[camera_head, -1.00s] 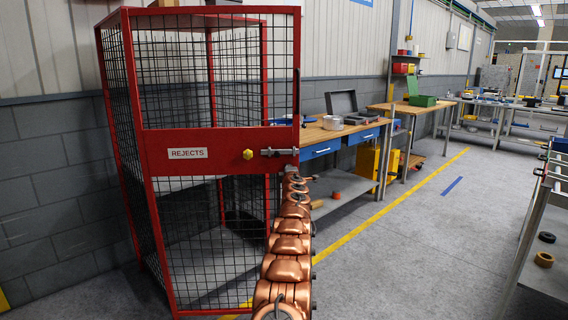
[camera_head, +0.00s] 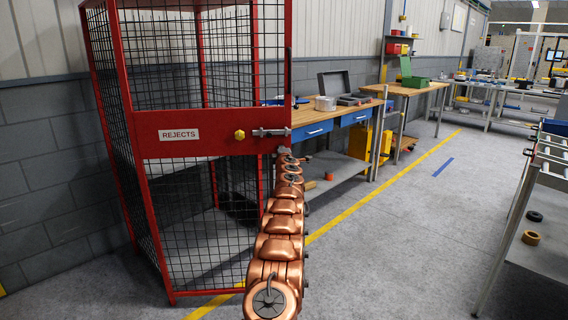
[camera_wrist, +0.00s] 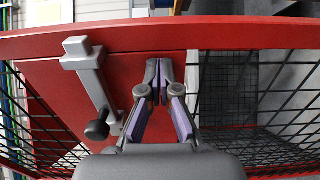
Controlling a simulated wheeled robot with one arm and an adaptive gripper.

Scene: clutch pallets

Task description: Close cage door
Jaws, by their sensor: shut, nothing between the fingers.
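The cage door (camera_head: 212,147) is a red frame with black mesh and a wide red plate bearing a REJECTS label (camera_head: 179,134). A yellow knob (camera_head: 240,134) and a grey bolt (camera_head: 271,132) sit near its right edge. I cannot tell whether the door is fully shut in its frame. My gripper (camera_head: 283,152) is at the door's right edge, just below the bolt. In the wrist view my gripper (camera_wrist: 159,75) is shut and empty, its fingertips over or against the red plate (camera_wrist: 50,95). The grey bolt (camera_wrist: 92,85) is left of the fingers. Contact is unclear.
A wooden workbench (camera_head: 315,118) with blue drawers stands behind and right of the cage. A metal rack (camera_head: 540,180) stands at the right. The grey floor between them, with a yellow line (camera_head: 345,215), is clear. A block wall (camera_head: 40,190) is at the left.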

